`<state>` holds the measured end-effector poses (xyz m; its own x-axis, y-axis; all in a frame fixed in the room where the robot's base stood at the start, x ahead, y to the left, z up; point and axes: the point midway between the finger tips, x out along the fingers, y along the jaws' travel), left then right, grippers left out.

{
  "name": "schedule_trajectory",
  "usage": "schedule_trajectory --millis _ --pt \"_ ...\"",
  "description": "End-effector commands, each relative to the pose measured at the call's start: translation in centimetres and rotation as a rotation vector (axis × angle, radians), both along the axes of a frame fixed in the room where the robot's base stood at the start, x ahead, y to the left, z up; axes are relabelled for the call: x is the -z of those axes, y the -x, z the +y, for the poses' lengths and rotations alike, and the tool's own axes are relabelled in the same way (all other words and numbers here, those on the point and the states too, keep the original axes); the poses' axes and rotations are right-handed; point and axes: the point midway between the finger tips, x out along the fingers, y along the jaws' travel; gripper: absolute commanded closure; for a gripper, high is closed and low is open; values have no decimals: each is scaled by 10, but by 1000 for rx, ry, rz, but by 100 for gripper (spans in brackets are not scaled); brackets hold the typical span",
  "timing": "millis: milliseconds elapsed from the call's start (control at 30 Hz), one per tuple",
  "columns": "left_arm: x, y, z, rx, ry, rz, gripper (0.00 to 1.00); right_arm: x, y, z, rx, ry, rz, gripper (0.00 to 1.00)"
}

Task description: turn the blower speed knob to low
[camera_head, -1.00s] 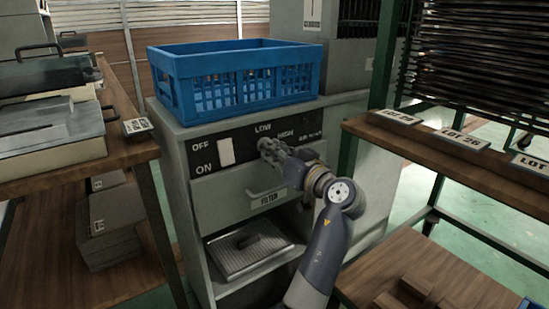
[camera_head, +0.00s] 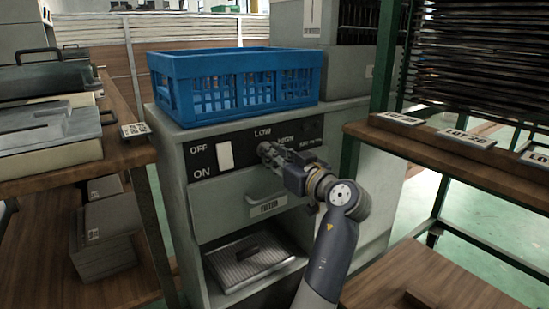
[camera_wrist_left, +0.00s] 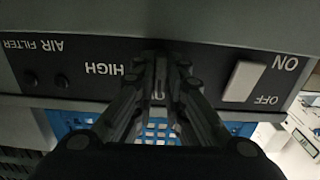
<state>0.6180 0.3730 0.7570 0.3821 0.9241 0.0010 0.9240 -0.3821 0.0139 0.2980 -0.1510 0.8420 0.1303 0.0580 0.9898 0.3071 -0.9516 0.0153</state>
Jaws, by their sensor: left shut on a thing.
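The black control panel (camera_head: 207,162) on the grey cabinet carries the labels OFF, ON, LOW and HIGH; it also shows upside down in the left wrist view (camera_wrist_left: 210,70). My left gripper (camera_head: 266,150) is at the panel just below the LOW label, its fingers closed. In the left wrist view its fingers (camera_wrist_left: 172,62) come together beside the HIGH label. The blower speed knob is hidden behind the fingers, so its pointing direction cannot be seen. The gripper is shut on it. My right gripper is not in view.
A white rocker switch (camera_head: 225,155) is left of the gripper. A blue crate (camera_head: 185,103) stands on the cabinet top. Below are a filter drawer (camera_head: 220,211) and an open bay with a tray (camera_head: 240,280). Wooden shelves stand at both sides.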

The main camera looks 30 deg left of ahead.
Motion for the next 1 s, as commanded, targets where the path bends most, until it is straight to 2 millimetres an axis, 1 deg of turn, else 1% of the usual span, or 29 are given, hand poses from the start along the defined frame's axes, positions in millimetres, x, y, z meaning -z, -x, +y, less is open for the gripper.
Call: schedule_trajectory --millis 167,200,267,567,667,767,1000 --pt "0 0 0 0 2 -4 100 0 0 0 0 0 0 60" --pt "0 0 0 1 2 -4 82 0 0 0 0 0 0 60" --pt "0 0 0 1 1 -3 68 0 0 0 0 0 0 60" --pt "0 0 0 0 1 -2 68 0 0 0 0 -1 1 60" --pt "-5 0 0 0 2 -4 68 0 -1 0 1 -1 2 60" --pt "-17 0 0 1 1 -6 68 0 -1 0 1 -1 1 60" --pt "-64 0 0 0 3 -6 68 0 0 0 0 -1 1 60"
